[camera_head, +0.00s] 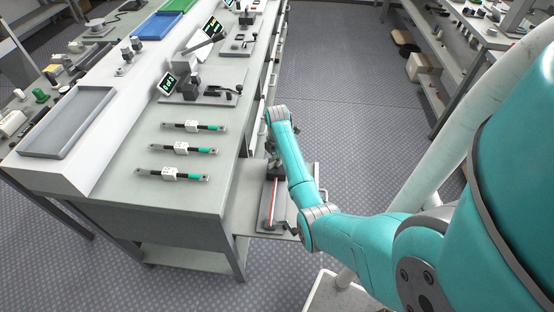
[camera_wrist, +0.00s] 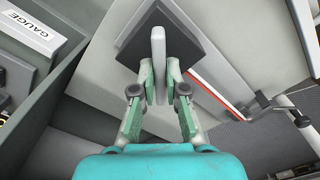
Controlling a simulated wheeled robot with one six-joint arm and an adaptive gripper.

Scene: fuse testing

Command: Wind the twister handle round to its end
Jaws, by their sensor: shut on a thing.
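The twister (camera_head: 271,205) stands on a low shelf at the side of the bench, with a red and white rod along its base. In the wrist view the twister handle (camera_wrist: 158,45) appears as a pale grey bar over a dark square block (camera_wrist: 185,35). My gripper (camera_wrist: 160,68) has one green-grey finger on each side of this bar and is shut on it. In the head view my gripper (camera_head: 273,158) is at the far end of the twister, partly hidden by my arm. The red rod (camera_wrist: 215,93) runs down to the right in the wrist view.
A crank-like metal bar (camera_wrist: 262,104) is at the rod's near end. Several fuses (camera_head: 182,149) lie on the bench (camera_head: 150,205) to the left. Beside them are an empty grey tray (camera_head: 68,120) and a tester with a green display (camera_head: 167,84).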

